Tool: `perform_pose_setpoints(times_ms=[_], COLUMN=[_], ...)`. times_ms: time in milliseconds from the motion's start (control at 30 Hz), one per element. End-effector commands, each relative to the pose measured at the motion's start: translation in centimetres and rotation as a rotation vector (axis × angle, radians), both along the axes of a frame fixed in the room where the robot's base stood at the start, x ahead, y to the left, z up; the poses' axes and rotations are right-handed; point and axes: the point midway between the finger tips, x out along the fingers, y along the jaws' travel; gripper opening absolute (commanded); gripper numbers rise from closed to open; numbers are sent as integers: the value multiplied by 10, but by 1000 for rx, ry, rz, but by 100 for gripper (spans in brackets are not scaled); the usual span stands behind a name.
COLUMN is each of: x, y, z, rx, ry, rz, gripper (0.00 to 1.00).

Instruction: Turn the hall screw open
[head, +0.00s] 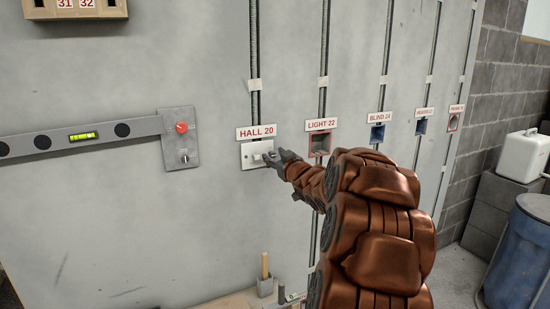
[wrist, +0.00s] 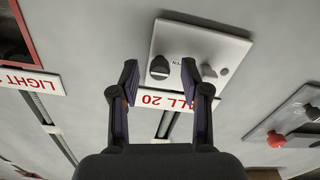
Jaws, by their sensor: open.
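A pale cover plate (wrist: 197,45) is on the wall by the HALL 20 label (head: 256,132); it also shows in the head view (head: 247,160). In the wrist view, which is upside down, a dark round screw head (wrist: 159,67) sits on the plate, with small lettering beside it that I cannot read surely. My gripper (wrist: 160,76) is open, its two fingers apart on either side of the screw head as seen. I cannot tell how far the fingertips are from the plate. In the head view my gripper (head: 272,158) covers the plate's right part.
A grey box with a red knob (head: 181,127) and a long level bar (head: 75,138) are left of the plate. To the right are the LIGHT 22 opening (head: 320,144) and the BLIND 24 opening (head: 377,133). Conduits run up the wall. A blue barrel (head: 520,250) stands far right.

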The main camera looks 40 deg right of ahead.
Motion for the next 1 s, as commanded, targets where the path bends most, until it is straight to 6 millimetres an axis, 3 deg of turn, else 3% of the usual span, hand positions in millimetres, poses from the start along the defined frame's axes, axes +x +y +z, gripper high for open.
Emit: perform_pose_setpoints(times_ms=[267,700,1000], x=[-22,-88,-111], y=[6,30,38], z=[2,0,1], rx=[0,1,-1], ry=[-2,-1,-1], rz=[-4,-2,-2], gripper=[46,46,46])
